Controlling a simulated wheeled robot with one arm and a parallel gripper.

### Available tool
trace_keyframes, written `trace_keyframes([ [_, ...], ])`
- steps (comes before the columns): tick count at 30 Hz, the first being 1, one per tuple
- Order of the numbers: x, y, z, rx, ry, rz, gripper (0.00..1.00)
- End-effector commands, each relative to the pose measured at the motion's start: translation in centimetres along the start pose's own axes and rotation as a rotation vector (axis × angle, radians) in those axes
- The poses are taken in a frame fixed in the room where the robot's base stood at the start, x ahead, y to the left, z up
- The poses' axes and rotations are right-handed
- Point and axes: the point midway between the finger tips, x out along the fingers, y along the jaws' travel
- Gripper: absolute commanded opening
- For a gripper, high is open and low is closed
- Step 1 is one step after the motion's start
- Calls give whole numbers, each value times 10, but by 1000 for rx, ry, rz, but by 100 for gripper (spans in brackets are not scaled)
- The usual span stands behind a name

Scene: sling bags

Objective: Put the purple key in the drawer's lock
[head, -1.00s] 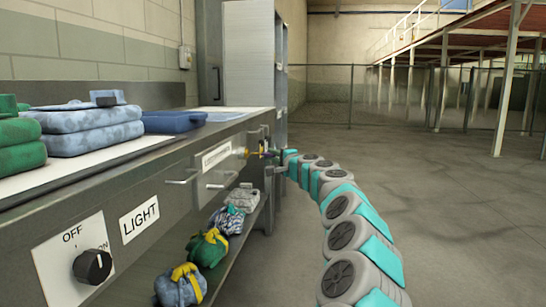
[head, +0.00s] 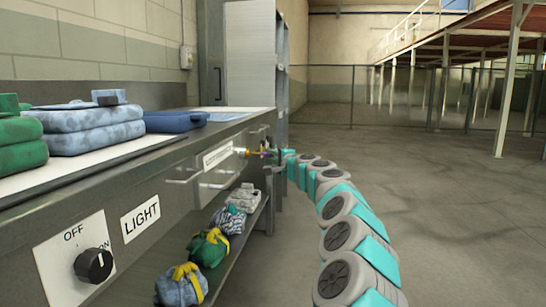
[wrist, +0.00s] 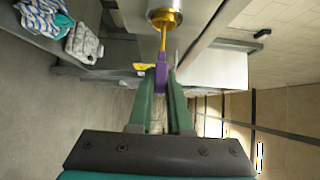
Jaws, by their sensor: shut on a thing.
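The purple key (wrist: 161,72) is held between the green fingers of my gripper (wrist: 160,88) in the wrist view. Its yellow shaft (wrist: 163,40) points at the gold-and-silver lock cylinder (wrist: 164,14), and its tip meets or overlaps the lock's face. I cannot tell how deep the tip is. In the head view my gripper (head: 277,155) is at the counter front, next to the lock (head: 240,152) on the drawer (head: 218,178). The key is very small there.
A counter (head: 130,168) runs along the left with folded bags (head: 85,130) and a blue tray (head: 174,121) on top. A lower shelf (head: 232,245) holds several sling bags. A LIGHT knob (head: 93,265) is on the near panel. The floor at right is clear.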

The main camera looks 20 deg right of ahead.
Motion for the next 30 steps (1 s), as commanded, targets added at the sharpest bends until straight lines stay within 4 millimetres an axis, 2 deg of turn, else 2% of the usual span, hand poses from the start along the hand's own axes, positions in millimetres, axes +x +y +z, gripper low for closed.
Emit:
trace_keyframes([
  [30, 14, 0, 18, 0, -1, 0, 0],
])
